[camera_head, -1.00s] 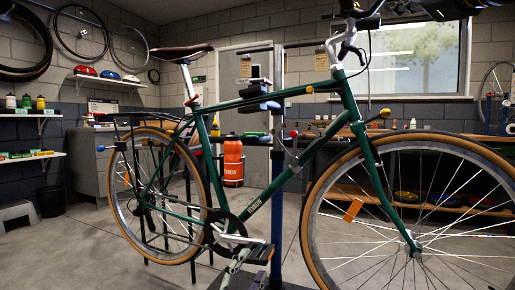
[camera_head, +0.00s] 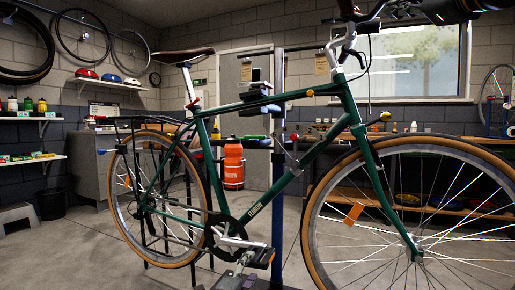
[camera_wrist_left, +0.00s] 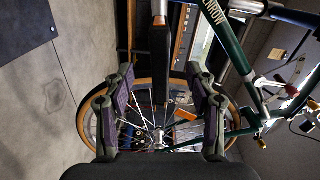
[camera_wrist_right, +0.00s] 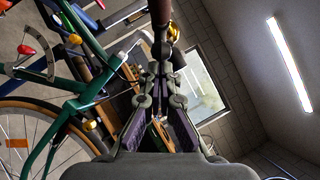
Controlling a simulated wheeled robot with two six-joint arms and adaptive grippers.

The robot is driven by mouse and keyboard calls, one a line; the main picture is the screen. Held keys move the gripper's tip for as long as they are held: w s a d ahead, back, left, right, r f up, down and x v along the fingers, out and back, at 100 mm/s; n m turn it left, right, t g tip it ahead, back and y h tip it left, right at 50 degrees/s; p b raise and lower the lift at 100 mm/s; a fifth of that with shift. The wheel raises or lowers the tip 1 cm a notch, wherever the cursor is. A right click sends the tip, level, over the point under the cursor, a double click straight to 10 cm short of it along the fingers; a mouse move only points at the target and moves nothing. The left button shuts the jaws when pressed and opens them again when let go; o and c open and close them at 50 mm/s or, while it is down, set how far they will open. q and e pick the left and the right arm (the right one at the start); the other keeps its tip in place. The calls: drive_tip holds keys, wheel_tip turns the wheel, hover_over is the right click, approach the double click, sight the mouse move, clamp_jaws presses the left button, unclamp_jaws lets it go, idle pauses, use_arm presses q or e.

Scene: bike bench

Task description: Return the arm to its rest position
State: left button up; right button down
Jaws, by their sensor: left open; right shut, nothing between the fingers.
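My left gripper (camera_wrist_left: 160,85) is open in the left wrist view, with nothing between its fingers. Beyond it are a spoked wheel (camera_wrist_left: 88,122) and part of the green bike frame (camera_wrist_left: 228,42). My right gripper (camera_wrist_right: 161,68) is shut and empty in the right wrist view. A dark brown bar (camera_wrist_right: 160,14) and a small gold part (camera_wrist_right: 173,32) show just past its tips; I cannot tell whether it touches them. In the head view neither gripper can be made out clearly. Dark shapes (camera_head: 450,10) at the top right are cut off by the edge.
The green bike (camera_head: 312,152) stands across the head view on a blue-post stand (camera_head: 278,215). Shelves (camera_head: 30,160) line the left wall, with a black bin (camera_head: 52,204) below. The floor (camera_head: 85,250) at front left is clear.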

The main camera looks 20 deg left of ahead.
use_arm(q)
drive_tip(key=shift+w, duration=2.2)
clamp_jaws()
